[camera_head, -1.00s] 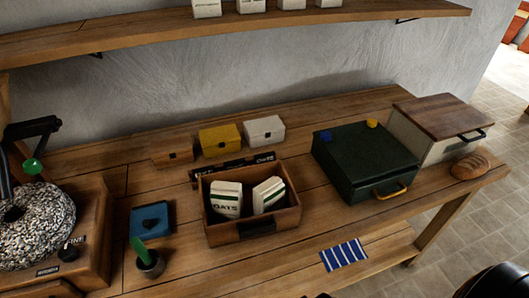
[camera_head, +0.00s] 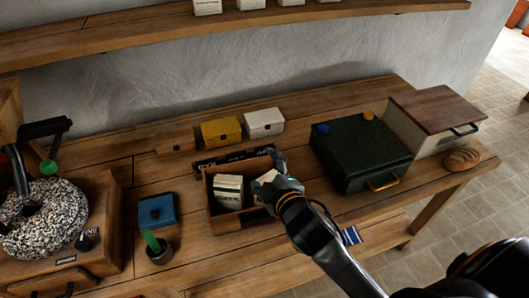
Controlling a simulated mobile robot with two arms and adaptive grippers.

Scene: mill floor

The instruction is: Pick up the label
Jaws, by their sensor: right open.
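I cannot pick out a separate loose label with certainty. A dark strip (camera_head: 222,159) with pale lettering stands behind the open wooden crate (camera_head: 222,226). In the crate a white packet with dark print (camera_head: 228,190) stands at the left. A second white packet (camera_head: 265,178) at the right is partly hidden by my right gripper (camera_head: 271,174). That gripper is open over the crate's right end, its arm reaching in from the lower right. Whether it touches the packet or the crate I cannot tell. My left gripper is not in view.
Yellow (camera_head: 221,132) and white (camera_head: 264,123) boxes stand behind. A green case (camera_head: 358,155), bread (camera_head: 461,159) and striped cloth (camera_head: 351,236) are right.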

